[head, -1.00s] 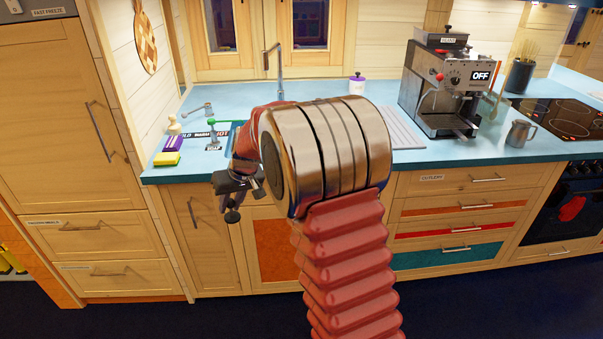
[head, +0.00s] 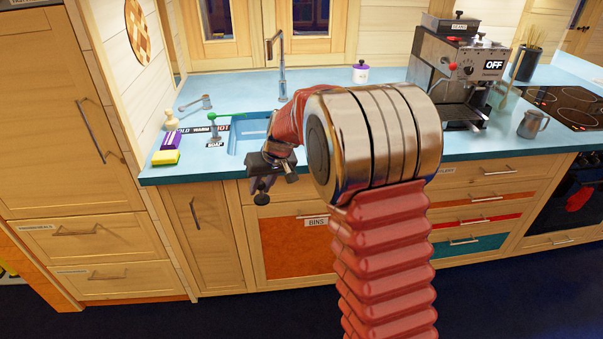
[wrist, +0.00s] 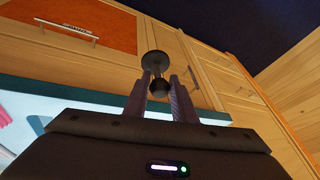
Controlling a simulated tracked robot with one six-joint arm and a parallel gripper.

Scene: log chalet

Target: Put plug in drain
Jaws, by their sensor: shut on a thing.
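My gripper (head: 264,182) is in front of the counter edge by the sink, at about drawer height. It is shut on the plug. In the wrist view, the plug is a dark round disc (wrist: 155,61) with a knob between the fingertips of my gripper (wrist: 159,86). In the head view the small dark plug (head: 261,198) hangs below the fingers. The blue sink (head: 246,132) is set into the counter, behind my gripper, with its right part hidden by my arm. The drain is not visible.
A tall tap (head: 281,62) stands behind the sink. A coffee machine (head: 464,75) stands at the right. The bins drawer (head: 297,245) is below my gripper.

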